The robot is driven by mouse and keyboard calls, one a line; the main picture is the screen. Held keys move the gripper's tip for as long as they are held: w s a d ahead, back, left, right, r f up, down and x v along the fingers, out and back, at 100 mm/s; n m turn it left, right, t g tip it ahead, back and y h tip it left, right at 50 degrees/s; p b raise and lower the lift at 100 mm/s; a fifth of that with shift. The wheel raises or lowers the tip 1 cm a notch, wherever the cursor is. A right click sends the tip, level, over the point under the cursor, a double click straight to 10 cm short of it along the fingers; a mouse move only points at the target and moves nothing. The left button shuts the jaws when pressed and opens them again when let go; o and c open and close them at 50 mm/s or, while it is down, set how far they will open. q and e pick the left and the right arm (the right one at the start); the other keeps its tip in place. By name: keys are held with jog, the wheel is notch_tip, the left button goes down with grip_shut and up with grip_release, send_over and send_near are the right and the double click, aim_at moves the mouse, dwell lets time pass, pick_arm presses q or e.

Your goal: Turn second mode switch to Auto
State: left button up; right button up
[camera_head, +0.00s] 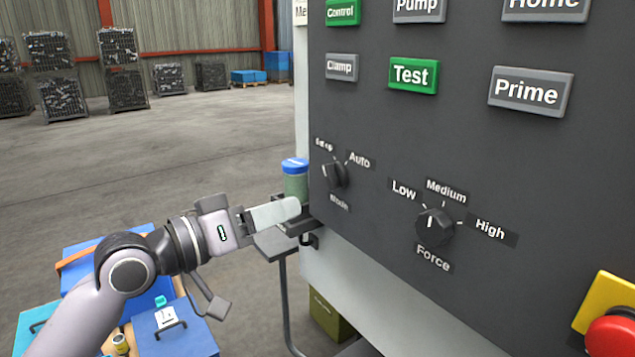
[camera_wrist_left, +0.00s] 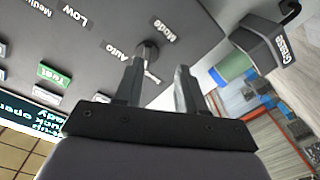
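The Mode switch (camera_head: 335,176) is a dark rotary knob on the dark control panel (camera_head: 400,135), with Auto at its upper right and another, hard-to-read label at its upper left. Its pointer direction is not clear. My left gripper (camera_head: 296,207) is just left of the panel's edge, below and left of the knob, and apart from it. In the left wrist view the gripper (camera_wrist_left: 159,67) has its two fingers spread with nothing between them. There the Mode knob (camera_wrist_left: 148,52) shows just beyond the fingertips, nearer the left finger. My right gripper is not in view.
A Force knob (camera_head: 434,226) sits right of the Mode switch. Push buttons, including green Test (camera_head: 413,76), are above. A red stop button (camera_head: 611,337) is at lower right. A blue-lidded green jar (camera_head: 296,184) stands close behind my gripper.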

aim_at(328, 181)
pick_arm(q)
jog(key=shift+m+g+h, duration=0.3)
jog(key=shift+h, duration=0.1)
jog(key=shift+w+d+r+p, duration=0.15)
jog(key=shift+w+d+r, duration=0.25)
jog(key=shift+w+d, duration=0.5)
jog(key=shift+w+d+r+p, duration=0.15)
jog(key=shift+w+d+r, duration=0.35)
jog(key=shift+d, duration=0.7)
jog(key=shift+w+d+r+p, duration=0.15)
jog(key=shift+w+d+r, duration=0.15)
jog(key=shift+w+d, duration=0.6)
jog(key=shift+s+d, duration=0.15)
grip_shut()
